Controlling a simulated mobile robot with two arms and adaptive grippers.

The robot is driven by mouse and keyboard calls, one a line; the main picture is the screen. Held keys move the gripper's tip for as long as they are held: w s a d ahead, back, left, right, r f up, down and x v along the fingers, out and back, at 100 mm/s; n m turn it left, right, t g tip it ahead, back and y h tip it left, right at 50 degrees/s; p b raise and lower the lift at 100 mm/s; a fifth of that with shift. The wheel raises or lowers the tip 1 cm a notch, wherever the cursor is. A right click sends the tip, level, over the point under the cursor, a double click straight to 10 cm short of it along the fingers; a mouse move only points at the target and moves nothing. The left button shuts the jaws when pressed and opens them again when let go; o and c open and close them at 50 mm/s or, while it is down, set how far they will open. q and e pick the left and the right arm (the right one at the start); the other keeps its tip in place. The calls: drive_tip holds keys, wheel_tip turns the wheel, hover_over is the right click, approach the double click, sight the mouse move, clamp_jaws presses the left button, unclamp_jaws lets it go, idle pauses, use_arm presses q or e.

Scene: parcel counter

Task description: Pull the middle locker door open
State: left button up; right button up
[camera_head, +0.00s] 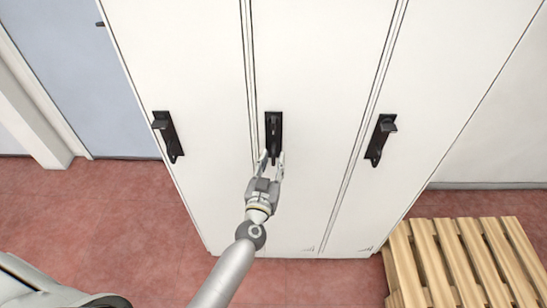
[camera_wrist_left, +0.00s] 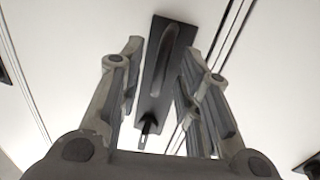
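The middle locker door (camera_head: 315,90) is white and looks shut, flush with the doors on both sides. Its black handle (camera_head: 274,130) sits near the door's left edge. My left gripper (camera_head: 271,160) is at the lower part of this handle. In the left wrist view the handle (camera_wrist_left: 165,75) stands between the two spread fingers (camera_wrist_left: 158,65), with a gap showing on each side. The gripper is open and not closed on the handle. My right gripper is not in view.
The left locker door has a black handle (camera_head: 168,136), and the right door has another (camera_head: 381,138). A wooden pallet (camera_head: 465,262) lies on the red floor at the lower right. A blue-grey door (camera_head: 85,80) is at the left. Floor in front of the lockers is clear.

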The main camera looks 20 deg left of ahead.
use_arm(q)
drive_tip(key=shift+w, duration=0.9)
clamp_jaws()
